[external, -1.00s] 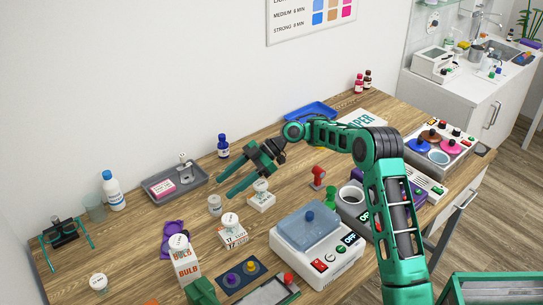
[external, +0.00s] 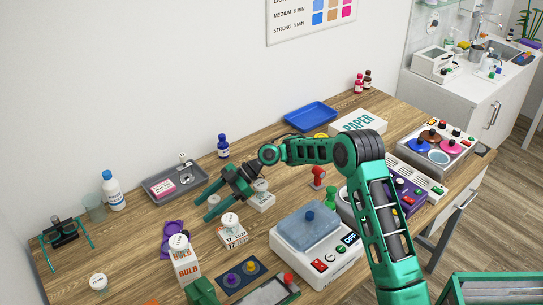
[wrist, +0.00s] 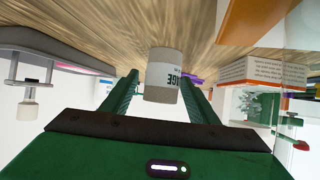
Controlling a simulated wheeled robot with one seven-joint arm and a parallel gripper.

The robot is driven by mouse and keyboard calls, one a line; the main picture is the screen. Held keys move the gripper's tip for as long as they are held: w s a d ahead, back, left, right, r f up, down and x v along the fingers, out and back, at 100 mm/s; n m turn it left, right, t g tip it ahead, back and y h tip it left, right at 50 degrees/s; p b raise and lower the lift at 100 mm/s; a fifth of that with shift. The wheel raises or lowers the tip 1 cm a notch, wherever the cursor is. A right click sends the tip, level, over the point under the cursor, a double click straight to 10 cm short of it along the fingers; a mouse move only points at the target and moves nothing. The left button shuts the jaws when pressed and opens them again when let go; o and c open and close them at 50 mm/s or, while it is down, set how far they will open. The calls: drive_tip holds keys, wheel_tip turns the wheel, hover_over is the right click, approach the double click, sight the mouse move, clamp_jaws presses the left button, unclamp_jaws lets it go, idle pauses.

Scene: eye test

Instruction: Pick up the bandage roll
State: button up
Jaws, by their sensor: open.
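The bandage roll (wrist: 163,70) is a small pale cylinder with a grey label ending in "AGE", seen upside down in the wrist view. It stands on the wooden table. My gripper (wrist: 159,92) is open, with one green finger on each side of the roll and a gap showing on both sides near the fingers' bases. In the external view my gripper (external: 204,207) is low over the middle of the table. The bandage roll (external: 214,200) is mostly hidden there between the fingers.
A white box with a round-topped item (external: 261,200) stands just right of my gripper. A grey tray (external: 148,186) lies to the left, a blue bottle (external: 223,147) behind. A 17-marked box (external: 233,238) and a bulb carton (external: 186,268) stand in front.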

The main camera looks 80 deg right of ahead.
drive_tip(key=shift+w+a+f, duration=0.3)
drive_tip(key=shift+w+f, duration=0.1)
drive_tip(key=shift+w, duration=0.1)
drive_tip(key=shift+c, duration=0.2)
drive_tip(key=c, duration=1.1)
drive_tip(key=shift+o, duration=0.2)
